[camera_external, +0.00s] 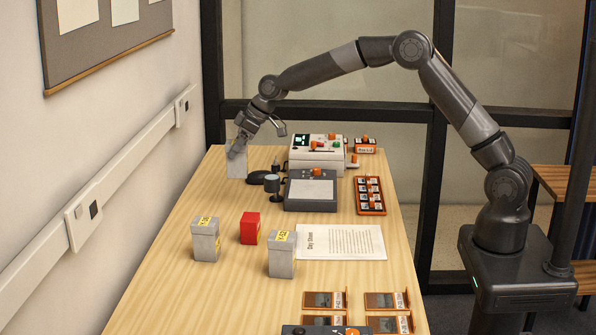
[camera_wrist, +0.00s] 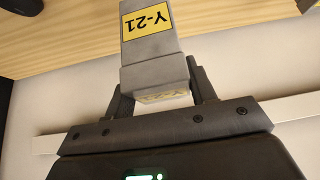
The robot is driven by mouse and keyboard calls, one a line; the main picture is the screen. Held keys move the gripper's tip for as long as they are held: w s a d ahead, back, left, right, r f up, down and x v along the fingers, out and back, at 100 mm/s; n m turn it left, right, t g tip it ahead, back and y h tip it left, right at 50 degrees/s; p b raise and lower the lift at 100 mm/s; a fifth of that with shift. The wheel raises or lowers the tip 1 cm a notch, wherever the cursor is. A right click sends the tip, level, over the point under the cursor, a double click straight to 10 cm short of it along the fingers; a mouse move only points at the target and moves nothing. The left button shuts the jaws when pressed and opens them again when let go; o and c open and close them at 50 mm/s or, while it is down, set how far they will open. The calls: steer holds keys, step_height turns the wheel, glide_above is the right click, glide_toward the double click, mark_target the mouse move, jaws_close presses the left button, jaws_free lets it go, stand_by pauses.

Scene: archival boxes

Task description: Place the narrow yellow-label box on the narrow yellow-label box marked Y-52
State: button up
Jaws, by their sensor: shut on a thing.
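My gripper (camera_external: 238,147) is at the far left end of the table, shut on a narrow grey box (camera_external: 237,165). In the wrist view the gripper (camera_wrist: 155,90) has a finger on each side of this box (camera_wrist: 150,48), and its yellow label reads Y-21. I cannot tell whether the box touches the table. A narrow grey box with a yellow label (camera_external: 282,256), which seems to read Y-52, stands upright near the middle of the table. Another grey yellow-label box (camera_external: 205,242) stands to its left; its marking is too small to read surely.
A red box (camera_external: 250,228) stands between the two grey boxes. A printed sheet (camera_external: 341,243), a grey device (camera_external: 311,192), a white control unit (camera_external: 318,152) and an orange rack (camera_external: 369,195) lie to the right. Orange-edged cards lie in front. The table's left side is mostly clear.

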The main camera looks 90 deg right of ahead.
steer(key=s+a+r+n+g+y, duration=0.3)
steer(key=s+a+r+n, duration=0.2)
steer(key=s+a+n, duration=0.6)
steer(key=s+a+r+n+g+y, duration=0.3)
steer(key=s+a+r+n, duration=0.25)
steer(key=s+a, duration=0.5)
steer(key=shift+n+g, duration=0.3)
steer(key=shift+n, duration=0.15)
steer(key=shift+w+a+f, duration=0.9)
steer(key=shift+a+f, duration=0.95)
steer(key=shift+a, duration=0.25)
steer(key=shift+w+a+f, duration=0.95)
steer(key=shift+a+f, duration=0.85)
steer(key=shift+a, duration=0.35)
steer(key=shift+w+a+f, duration=0.9)
steer(key=shift+a+f, duration=0.95)
steer(key=shift+a, duration=0.25)
steer(key=shift+f, duration=0.15)
steer(key=o, duration=1.1)
steer(key=shift+o, duration=0.2)
